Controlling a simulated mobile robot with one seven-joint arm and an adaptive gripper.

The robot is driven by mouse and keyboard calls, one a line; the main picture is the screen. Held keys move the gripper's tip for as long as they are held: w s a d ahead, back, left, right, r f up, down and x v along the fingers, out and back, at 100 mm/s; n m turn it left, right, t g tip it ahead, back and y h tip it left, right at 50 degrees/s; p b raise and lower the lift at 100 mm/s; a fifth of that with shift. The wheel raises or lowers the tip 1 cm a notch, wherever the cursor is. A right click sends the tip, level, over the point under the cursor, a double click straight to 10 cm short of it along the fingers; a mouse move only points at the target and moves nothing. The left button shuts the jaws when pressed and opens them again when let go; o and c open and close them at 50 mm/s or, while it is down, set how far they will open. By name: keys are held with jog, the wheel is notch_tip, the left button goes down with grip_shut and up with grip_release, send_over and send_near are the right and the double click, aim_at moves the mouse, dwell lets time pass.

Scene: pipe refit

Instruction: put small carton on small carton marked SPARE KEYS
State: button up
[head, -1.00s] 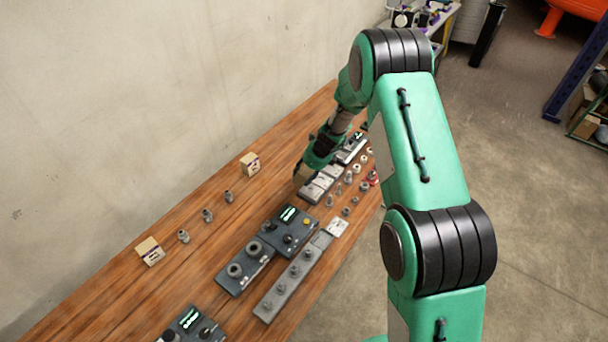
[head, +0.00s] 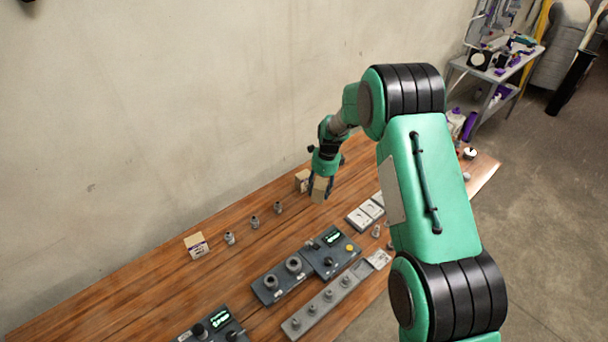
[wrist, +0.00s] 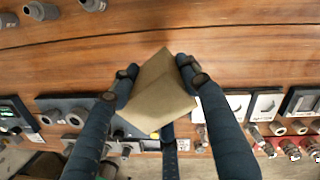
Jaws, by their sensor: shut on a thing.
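My gripper (head: 321,184) is shut on a small tan carton (head: 319,192), above the wooden bench. In the wrist view the carton (wrist: 158,98) sits tilted between the fingers, and no label shows on its visible faces. A second small carton (head: 302,179) stands on the bench just left of the held one, partly hidden behind it. A third small carton (head: 196,245) with a dark-marked label stands farther left, near the wall. The print is too small to read, so I cannot tell which is marked SPARE KEYS.
Several grey fittings (head: 254,221) stand in a row between the two standing cartons. Dark device panels (head: 328,253) and a grey strip with fittings (head: 325,300) lie nearer the front edge. White-topped plates (head: 364,213) lie right of centre. The wall rises behind the bench.

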jog(key=a+r+n+h, duration=0.1)
jog(key=a+r, duration=0.1)
jog(key=a, duration=0.1)
jog(key=shift+r+n, duration=0.2)
jog(key=shift+n, duration=0.2)
jog(key=shift+w, duration=0.15)
send_over(304, 174)
jog(key=shift+w+f, duration=0.15)
jog(key=shift+f, duration=0.55)
jog(key=shift+f, duration=0.15)
dwell(0.5)
jog(key=shift+f, duration=1.65)
jog(key=shift+f, duration=0.15)
